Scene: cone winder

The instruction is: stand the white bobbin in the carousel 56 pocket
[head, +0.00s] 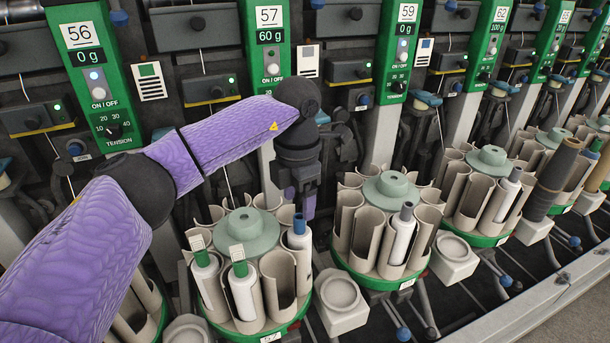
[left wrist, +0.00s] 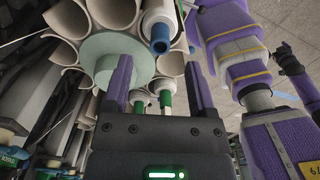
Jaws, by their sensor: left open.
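My left gripper (head: 307,213) is open and empty, pointing down just above the blue-topped white bobbin (head: 300,243). That bobbin stands in a pocket at the right of the carousel (head: 252,234) below panel 57. In the left wrist view, the open left fingers (left wrist: 158,85) show, with the blue-topped bobbin (left wrist: 160,30) ahead of them and apart. Two white bobbins with green tops (head: 242,288) stand in front pockets of the same carousel. The carousel 56 (head: 150,298), at lower left, is mostly hidden behind my left arm. My right gripper is not visible.
Panel 56 (head: 85,60) stands at upper left. The carousel below panel 59 (head: 390,190) holds a grey-topped white bobbin (head: 402,235). Grey holders (head: 340,295) sit between carousels. A rail edge (head: 520,310) runs along the front.

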